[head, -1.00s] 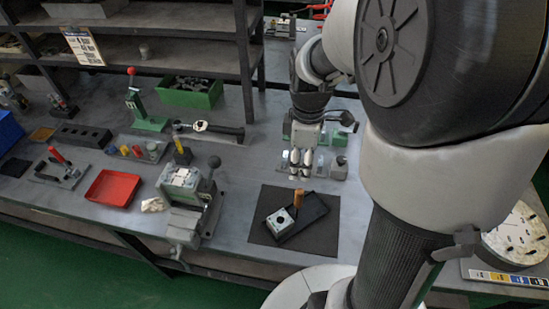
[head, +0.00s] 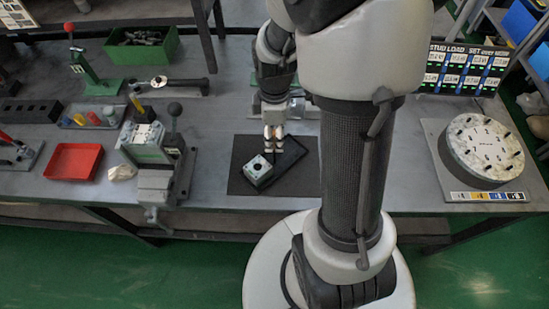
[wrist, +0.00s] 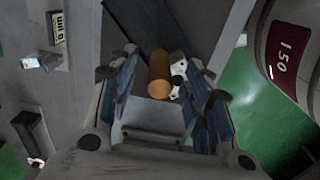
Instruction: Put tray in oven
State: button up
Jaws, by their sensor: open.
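A dark tray (head: 293,153) lies on a dark mat (head: 240,183) on the bench, with a pale valve block (head: 258,170) at its left end. The wrist view also shows the dark tray (wrist: 147,28) and part of the pale block (wrist: 178,64). No oven is recognisable.
A vise (head: 152,160) and a red tray (head: 73,161) stand to the left. A green bin (head: 142,46) and a toggle clamp (head: 170,85) are farther back. A round studded block (head: 483,150) stands right, before a stud load panel (head: 462,68). Bare bench lies around the mat.

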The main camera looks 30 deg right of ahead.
jog(key=shift+f, duration=0.1)
jog(key=shift+c, duration=0.2)
grip_shut()
dwell(0.7)
